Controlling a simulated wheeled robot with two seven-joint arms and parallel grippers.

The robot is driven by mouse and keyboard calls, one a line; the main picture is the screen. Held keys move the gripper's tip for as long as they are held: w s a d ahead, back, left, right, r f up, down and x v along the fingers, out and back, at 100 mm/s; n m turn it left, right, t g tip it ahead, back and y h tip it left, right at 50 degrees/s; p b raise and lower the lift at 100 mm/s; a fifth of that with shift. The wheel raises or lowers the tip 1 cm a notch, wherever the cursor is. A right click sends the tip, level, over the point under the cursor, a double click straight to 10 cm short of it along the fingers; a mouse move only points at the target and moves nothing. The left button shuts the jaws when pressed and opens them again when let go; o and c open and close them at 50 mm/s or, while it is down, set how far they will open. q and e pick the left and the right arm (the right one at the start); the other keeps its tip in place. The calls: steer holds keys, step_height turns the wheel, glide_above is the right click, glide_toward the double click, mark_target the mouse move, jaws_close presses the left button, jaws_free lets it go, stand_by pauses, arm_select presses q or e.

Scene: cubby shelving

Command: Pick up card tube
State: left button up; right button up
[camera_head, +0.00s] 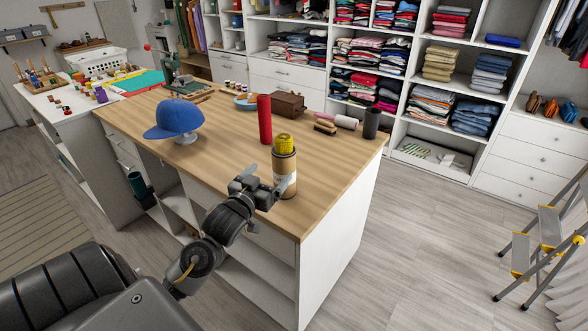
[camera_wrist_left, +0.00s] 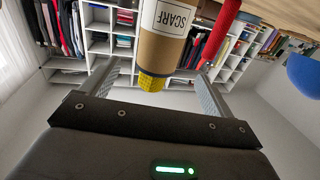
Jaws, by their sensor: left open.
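The card tube (camera_head: 285,172) is a brown cardboard cylinder with a white label and a yellow, textured thing sticking out of its top. It stands upright near the front right corner of the wooden worktop. In the left wrist view the tube (camera_wrist_left: 160,48) appears upside down, its label reading SCARF. My left gripper (camera_head: 270,182) is open at the near side of the tube. In the wrist view its fingers (camera_wrist_left: 156,72) lie to either side of the tube's picture; I cannot tell whether the tube is between them in depth. My right gripper is not in view.
A red cylinder (camera_head: 265,120) stands just behind the tube on the worktop (camera_head: 225,150). A blue cap (camera_head: 174,119) on a stand is to the left. A brown box (camera_head: 285,105), brushes (camera_head: 325,126) and a dark cylinder (camera_head: 371,123) stand farther back. The worktop's front middle is clear.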

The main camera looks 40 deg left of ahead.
mark_target(278, 162)
arm_select(q)
steer(key=shift+w+r, duration=0.2)
steer(key=shift+w, duration=0.2)
steer(key=shift+w+a+r+p, duration=0.15)
steer(key=shift+w+a+p, duration=0.05)
steer(key=shift+w, duration=0.4)
steer(key=shift+w+a+r+p, duration=0.15)
steer(key=shift+w+p, duration=0.05)
steer(key=shift+w, duration=0.35)
steer(key=shift+x, duration=1.2)
steer(key=shift+w+f, duration=0.25)
steer(key=shift+w, duration=0.05)
steer(key=shift+w+r, duration=0.1)
steer(key=p+x, duration=0.2)
steer(key=x, duration=0.3)
steer(key=shift+d+r, duration=0.1)
steer(key=shift+r, duration=0.05)
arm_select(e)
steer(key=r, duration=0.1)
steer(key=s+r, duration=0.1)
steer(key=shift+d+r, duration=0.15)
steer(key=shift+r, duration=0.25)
